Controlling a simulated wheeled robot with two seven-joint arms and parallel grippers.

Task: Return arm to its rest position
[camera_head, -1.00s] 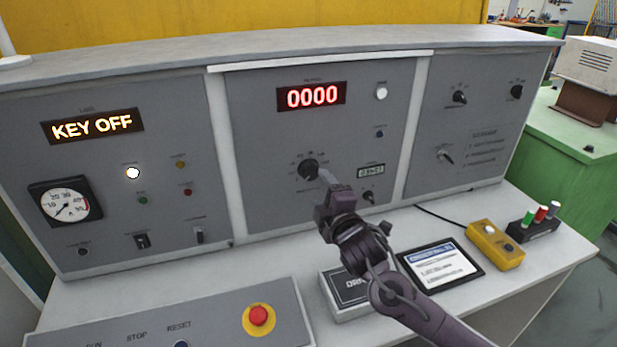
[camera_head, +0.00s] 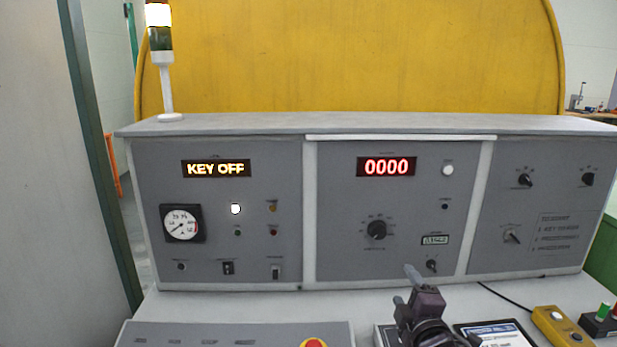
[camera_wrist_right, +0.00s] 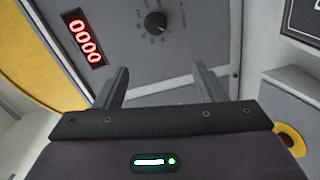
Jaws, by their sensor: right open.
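My right gripper (camera_head: 412,279) is low in front of the middle panel of the control console in the head view. In the right wrist view its two fingers (camera_wrist_right: 163,85) stand wide apart with nothing between them. A black rotary knob (camera_head: 376,230) on the middle panel is beyond the fingers, apart from them; it also shows in the wrist view (camera_wrist_right: 155,22). The red display (camera_head: 386,167) above it reads 0000. The left display (camera_head: 216,169) reads KEY OFF. My left gripper is not in view.
The desk in front of the console holds a tablet (camera_head: 497,335), a yellow box (camera_head: 556,325) and a red emergency button (camera_head: 314,343). A signal tower (camera_head: 165,70) stands on the console top at left. Open air lies before the left panel.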

